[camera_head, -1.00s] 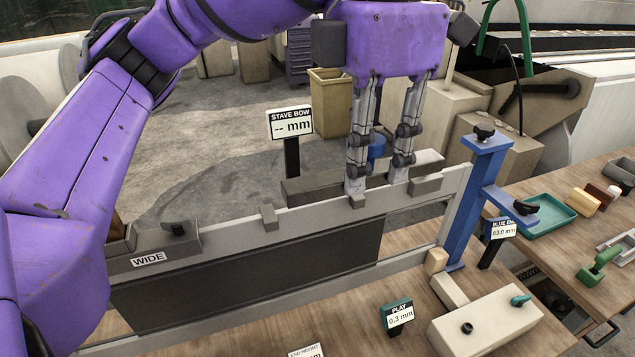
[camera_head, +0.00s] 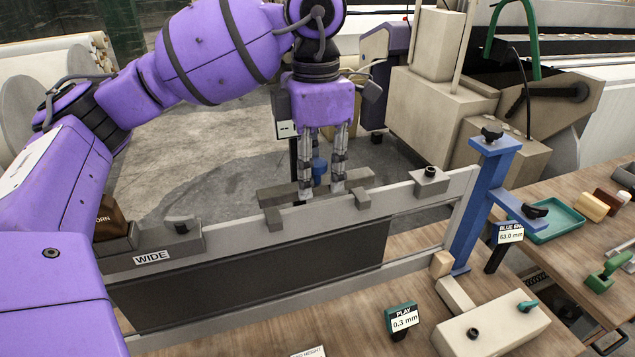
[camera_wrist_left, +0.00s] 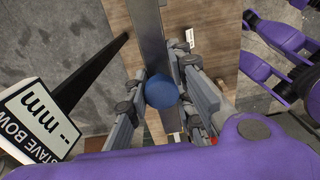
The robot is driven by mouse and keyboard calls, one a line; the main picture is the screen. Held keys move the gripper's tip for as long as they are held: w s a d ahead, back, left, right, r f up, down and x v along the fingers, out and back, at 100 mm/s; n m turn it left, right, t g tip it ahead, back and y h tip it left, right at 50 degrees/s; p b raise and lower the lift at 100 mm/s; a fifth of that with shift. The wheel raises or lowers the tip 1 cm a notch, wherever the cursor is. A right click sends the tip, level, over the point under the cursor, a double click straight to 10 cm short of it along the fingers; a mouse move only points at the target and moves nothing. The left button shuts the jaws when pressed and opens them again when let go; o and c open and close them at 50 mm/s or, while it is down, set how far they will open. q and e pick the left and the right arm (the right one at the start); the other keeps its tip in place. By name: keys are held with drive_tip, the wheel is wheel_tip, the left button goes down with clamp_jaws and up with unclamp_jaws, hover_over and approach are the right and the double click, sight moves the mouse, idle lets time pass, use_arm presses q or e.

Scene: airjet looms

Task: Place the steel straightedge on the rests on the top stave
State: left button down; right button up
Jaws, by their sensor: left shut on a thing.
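The steel straightedge is a grey bar (camera_head: 272,197) with a blue knob (camera_head: 319,168), which also shows in the left wrist view (camera_wrist_left: 162,91). My left gripper (camera_head: 321,190) is shut on the straightedge near its middle, fingers pointing down. In the head view the bar lies roughly along the top stave (camera_head: 322,211), just beyond or above its upper edge; I cannot tell whether it touches. Two small grey rests (camera_head: 274,220) and (camera_head: 362,200) sit on the stave, close below the bar's two ends. My right gripper is not in view.
Grey blocks with black knobs stand at the stave's left (camera_head: 180,238) and right (camera_head: 430,184). A blue post (camera_head: 483,205) stands at the right end. The "STAVE BOW" display (camera_wrist_left: 35,115) is close beside the gripper. A beige block (camera_head: 490,322) and a "PLAY" display (camera_head: 402,320) stand in front.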

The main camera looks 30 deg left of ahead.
sight(317, 160)
use_arm(q)
drive_tip(key=shift+f, duration=1)
drive_tip(key=shift+f, duration=0.2)
drive_tip(key=c, duration=1.5)
unclamp_jaws()
drive_tip(key=shift+c, duration=0.2)
wheel_tip(317, 160, up, 12)
drive_tip(key=shift+w+a+r+p, duration=0.1)
drive_tip(key=shift+r+p, duration=0.1)
drive_tip(key=shift+p, duration=0.25)
